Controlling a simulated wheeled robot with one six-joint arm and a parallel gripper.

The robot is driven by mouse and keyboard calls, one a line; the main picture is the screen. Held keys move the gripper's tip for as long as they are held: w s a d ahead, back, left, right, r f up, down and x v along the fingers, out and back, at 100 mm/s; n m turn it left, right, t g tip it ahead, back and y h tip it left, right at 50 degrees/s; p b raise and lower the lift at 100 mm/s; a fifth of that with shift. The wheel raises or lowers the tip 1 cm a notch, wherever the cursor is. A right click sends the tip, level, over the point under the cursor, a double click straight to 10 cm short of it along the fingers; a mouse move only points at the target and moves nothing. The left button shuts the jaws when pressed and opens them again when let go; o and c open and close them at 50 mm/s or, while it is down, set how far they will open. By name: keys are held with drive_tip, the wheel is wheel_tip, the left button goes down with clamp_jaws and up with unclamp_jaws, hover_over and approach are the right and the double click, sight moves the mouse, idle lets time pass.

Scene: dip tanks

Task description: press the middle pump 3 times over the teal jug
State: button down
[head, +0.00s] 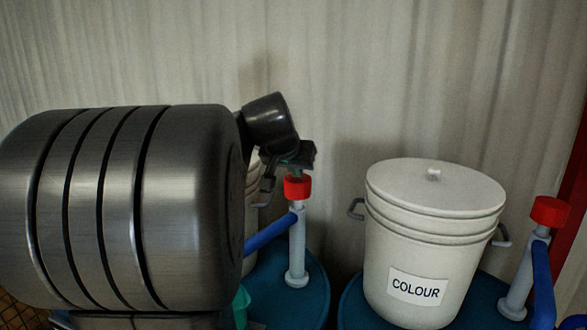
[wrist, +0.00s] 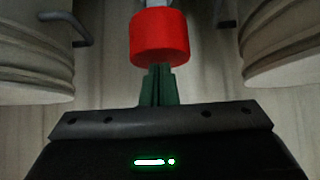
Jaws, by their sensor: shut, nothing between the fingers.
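A pump with a red cap (head: 298,187), a pale stem and a blue spout stands just right of my arm. My gripper (head: 288,165) is directly above this cap, fingers shut and empty. In the wrist view, the green fingertips (wrist: 160,68) meet the edge of the red cap (wrist: 160,37); I cannot tell whether they touch it. A second red-capped pump (head: 549,211) stands at the right. Anything farther left is hidden by my arm, so the row's middle is not certain. A sliver of the teal jug (head: 241,300) shows below the first pump's spout; the rest is hidden.
A white lidded bucket labelled COLOUR (head: 430,235) stands between the two visible pumps. Another pale bucket (head: 251,190) is mostly hidden behind my arm. The pumps stand on round blue bases (head: 318,290). A pale corrugated wall is behind; a red post (head: 578,180) is far right.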

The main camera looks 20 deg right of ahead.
sight(294, 183)
drive_tip(key=shift+s+f+b, duration=0.1)
drive_tip(key=shift+f+b, duration=1.55)
drive_tip(key=shift+f, duration=0.3)
wheel_tip(294, 183, up, 5)
drive_tip(key=p, duration=0.4)
drive_tip(key=shift+r, duration=0.15)
drive_tip(key=b+v, duration=0.2)
drive_tip(key=v, duration=0.7)
drive_tip(key=shift+s+a+b, duration=0.25)
drive_tip(key=shift+b, duration=0.05)
drive_tip(key=shift+w, duration=0.1)
